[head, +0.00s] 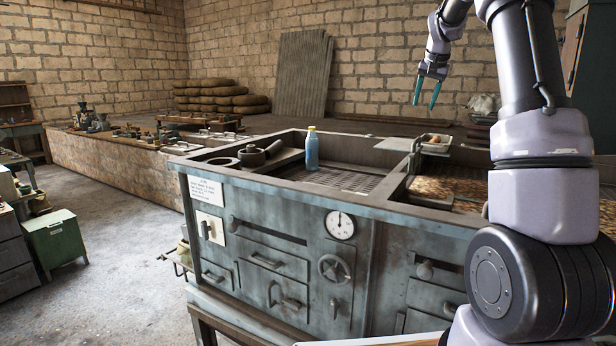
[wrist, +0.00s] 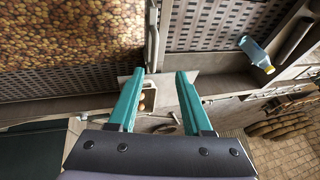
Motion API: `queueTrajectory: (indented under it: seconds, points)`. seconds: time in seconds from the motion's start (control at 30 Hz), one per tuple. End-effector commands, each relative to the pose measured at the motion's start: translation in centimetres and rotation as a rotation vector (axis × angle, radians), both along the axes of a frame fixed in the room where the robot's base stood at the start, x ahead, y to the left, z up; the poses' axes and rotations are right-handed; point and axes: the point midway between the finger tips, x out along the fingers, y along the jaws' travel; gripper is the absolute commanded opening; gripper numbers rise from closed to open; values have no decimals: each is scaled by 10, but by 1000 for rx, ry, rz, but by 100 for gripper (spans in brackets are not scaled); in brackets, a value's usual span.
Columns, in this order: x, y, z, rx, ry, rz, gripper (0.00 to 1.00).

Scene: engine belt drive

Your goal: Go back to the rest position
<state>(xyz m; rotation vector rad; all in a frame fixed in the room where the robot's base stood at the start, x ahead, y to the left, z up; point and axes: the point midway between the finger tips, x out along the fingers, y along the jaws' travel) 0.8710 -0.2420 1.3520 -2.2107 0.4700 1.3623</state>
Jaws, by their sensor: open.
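My gripper (head: 427,92) hangs in the air above the back right of the metal workbench (head: 285,230), its teal fingers pointing down. In the wrist view my gripper (wrist: 160,90) is open, with its two fingers apart and nothing held between them. Below and between the fingers lies a small tray (wrist: 148,98) with a few small pale items. The same tray (head: 437,140) shows in the head view on the rim of the bench.
A blue bottle (head: 312,150) stands on the bench's grate, with a dark pan (head: 262,153) to its left. A bed of brown lumps (wrist: 75,32) fills the bench's other section. Stacked sacks (head: 220,97) lie by the wall.

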Motion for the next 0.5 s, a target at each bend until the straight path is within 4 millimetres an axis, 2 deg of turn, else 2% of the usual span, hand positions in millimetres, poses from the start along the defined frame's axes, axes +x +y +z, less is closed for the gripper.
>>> queueTrajectory:
  seconds: [0.03,0.1,0.23,0.37,0.5]
  points:
    - [-21,13,15,15,-18,13,50]
    - [-53,32,29,34,-35,32,50]
    - [-115,67,47,64,-66,73,50]
    - [-180,101,52,84,-94,119,50]
    - [-251,133,46,92,-122,170,50]
